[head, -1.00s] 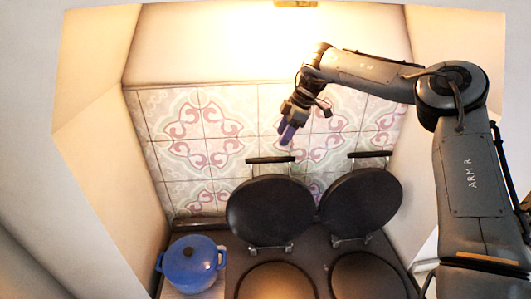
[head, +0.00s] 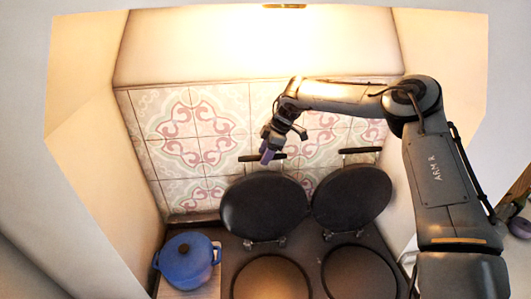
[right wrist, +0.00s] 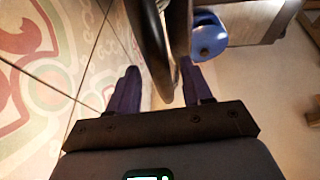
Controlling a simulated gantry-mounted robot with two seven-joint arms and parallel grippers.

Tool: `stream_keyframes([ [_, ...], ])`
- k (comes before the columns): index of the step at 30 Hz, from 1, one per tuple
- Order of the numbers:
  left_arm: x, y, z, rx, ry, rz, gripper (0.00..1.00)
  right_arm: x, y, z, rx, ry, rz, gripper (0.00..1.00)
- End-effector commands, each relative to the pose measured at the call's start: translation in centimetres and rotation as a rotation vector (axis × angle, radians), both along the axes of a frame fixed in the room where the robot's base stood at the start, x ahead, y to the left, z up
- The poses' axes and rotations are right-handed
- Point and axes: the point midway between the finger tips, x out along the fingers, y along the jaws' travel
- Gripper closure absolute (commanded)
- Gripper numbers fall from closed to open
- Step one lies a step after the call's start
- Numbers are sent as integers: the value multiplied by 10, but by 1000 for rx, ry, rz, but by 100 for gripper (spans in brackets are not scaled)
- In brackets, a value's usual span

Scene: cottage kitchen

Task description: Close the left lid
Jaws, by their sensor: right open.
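The left lid (head: 265,208) is a round black hotplate lid standing raised, tilted back toward the tiled wall. Its dark bar handle (head: 247,159) sticks out at its top edge. My right gripper (head: 268,153) is at that handle, pointing down, its fingers overlapping it in the head view. In the right wrist view, my right gripper (right wrist: 158,82) is open, with a dark curved edge between its purple fingers; I cannot tell whether they touch it. The left hotplate (head: 272,279) lies bare in front of the lid. My left gripper is not in view.
The right lid (head: 352,196) also stands raised, close beside the left one, behind the right hotplate (head: 359,274). A blue lidded pot (head: 187,262) stands left of the hotplates and also shows in the right wrist view (right wrist: 209,40). The patterned tile wall (head: 190,130) is close behind.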

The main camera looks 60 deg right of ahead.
Motion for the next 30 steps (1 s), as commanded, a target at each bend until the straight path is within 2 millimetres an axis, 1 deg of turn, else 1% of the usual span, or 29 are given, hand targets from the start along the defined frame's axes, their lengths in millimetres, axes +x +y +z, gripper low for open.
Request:
stream_keyframes([
  [2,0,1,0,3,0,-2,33,0,0,0,0,0,0,51],
  [5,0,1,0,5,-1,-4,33,0,0,0,0,0,0,64],
  [9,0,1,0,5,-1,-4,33,0,0,0,0,0,0,86],
  [12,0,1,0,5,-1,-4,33,0,0,0,0,0,0,100],
  [23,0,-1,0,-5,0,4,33,-1,2,1,-2,-2,1,100],
  [26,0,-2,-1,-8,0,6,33,-2,6,1,-6,-8,4,100],
  [30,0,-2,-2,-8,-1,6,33,-6,17,3,-24,-25,9,100],
])
